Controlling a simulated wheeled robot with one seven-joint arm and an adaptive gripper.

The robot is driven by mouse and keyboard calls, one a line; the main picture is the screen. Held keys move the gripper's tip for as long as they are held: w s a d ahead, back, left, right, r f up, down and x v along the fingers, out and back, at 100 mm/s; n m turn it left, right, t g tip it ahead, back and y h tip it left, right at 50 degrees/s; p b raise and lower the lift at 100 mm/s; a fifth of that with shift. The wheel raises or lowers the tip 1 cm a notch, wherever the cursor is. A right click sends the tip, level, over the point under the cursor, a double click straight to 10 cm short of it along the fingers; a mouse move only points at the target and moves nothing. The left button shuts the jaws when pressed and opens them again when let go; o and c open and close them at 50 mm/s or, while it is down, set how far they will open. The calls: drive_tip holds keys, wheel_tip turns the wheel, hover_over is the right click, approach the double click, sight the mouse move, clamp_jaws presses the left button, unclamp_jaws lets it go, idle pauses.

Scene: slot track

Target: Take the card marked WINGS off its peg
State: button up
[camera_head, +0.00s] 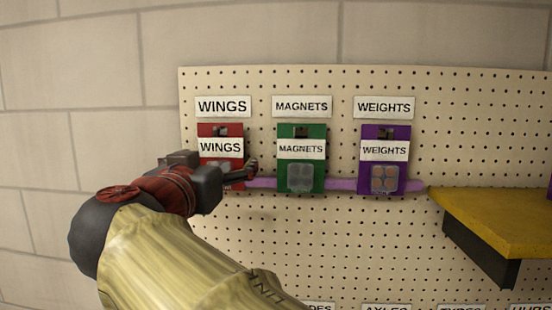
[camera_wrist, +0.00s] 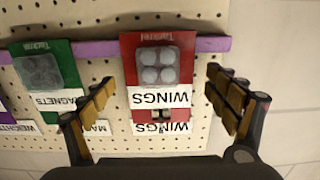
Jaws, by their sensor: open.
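The red card marked WINGS (camera_head: 221,147) hangs on the pegboard at the left, under a white WINGS label (camera_head: 223,106). It also shows upside down in the wrist view (camera_wrist: 158,97), with a clear blister of round grey parts. My gripper (camera_head: 217,166) is at the card's lower part in the head view and hides some of it. In the wrist view my gripper's open fingers (camera_wrist: 170,100) stand on either side of the card, with gaps on both sides. Nothing is held. The peg is hard to make out.
A green MAGNETS card (camera_head: 301,157) and a purple VIOLET-toned WEIGHTS card (camera_head: 384,158) hang to the right. A purple strip (camera_head: 340,184) runs behind the cards across the pegboard (camera_head: 480,120). A yellow shelf (camera_head: 500,215) juts out at the right.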

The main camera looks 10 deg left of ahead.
sight(208, 163)
drive_tip(key=shift+w, duration=0.7)
drive_tip(key=c, duration=0.3)
drive_tip(key=c, duration=0.9)
drive_tip(key=o, duration=0.5)
drive_tip(key=c, duration=0.4)
drive_tip(key=shift+r, duration=0.5)
drive_tip(key=shift+c, duration=0.2)
drive_tip(key=shift+s+b, duration=0.2)
drive_tip(key=shift+b, duration=0.25)
drive_tip(key=shift+s+d+b, duration=0.1)
drive_tip(key=shift+s+b, duration=0.75)
drive_tip(key=shift+s, duration=0.1)
drive_tip(key=shift+s+d+r+b, duration=0.1)
drive_tip(key=shift+s+b, duration=0.65)
drive_tip(key=shift+s, duration=0.2)
drive_tip(key=shift+s+d+r+b, duration=0.1)
drive_tip(key=shift+s+b, duration=0.6)
drive_tip(key=shift+s, duration=0.25)
